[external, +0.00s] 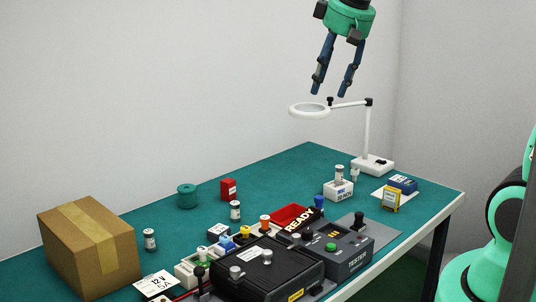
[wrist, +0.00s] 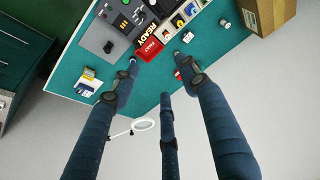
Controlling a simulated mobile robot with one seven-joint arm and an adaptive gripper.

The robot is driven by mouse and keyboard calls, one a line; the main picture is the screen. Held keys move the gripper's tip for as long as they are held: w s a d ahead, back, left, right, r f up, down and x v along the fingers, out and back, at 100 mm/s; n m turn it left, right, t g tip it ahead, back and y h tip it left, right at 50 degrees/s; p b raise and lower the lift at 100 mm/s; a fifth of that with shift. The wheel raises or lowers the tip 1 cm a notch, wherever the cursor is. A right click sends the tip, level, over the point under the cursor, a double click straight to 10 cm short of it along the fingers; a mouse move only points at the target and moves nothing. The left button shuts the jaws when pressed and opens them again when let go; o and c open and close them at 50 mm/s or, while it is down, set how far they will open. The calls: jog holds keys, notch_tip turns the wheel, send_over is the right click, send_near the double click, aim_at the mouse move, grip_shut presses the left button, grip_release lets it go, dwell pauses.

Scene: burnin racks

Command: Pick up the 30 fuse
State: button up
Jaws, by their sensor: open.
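Several small white cylinders with dark bands, which look like fuses, stand on the table in the external view. One (external: 149,239) is beside the cardboard box, one (external: 235,211) is mid-table, and one (external: 339,174) stands upright in a white block (external: 338,190) at the right. Their numbers are too small to read, so I cannot tell which is the 30 fuse.
A white ring lamp (external: 368,130) stands below my gripper. A cardboard box (external: 90,248) is at left.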

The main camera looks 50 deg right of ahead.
jog(key=w+f+g+p, duration=0.1)
jog(key=w+f+p, duration=0.2)
jog(key=w, duration=0.9)
jog(key=g+p, duration=0.3)
jog(key=p, duration=0.4)
send_over(234, 202)
notch_tip(234, 202, down, 28)
jog(key=shift+a+r+m, duration=0.15)
jog(key=shift+m, duration=0.15)
notch_tip(234, 202, down, 9)
jog(key=shift+r, duration=0.2)
jog(key=shift+s+f, duration=0.1)
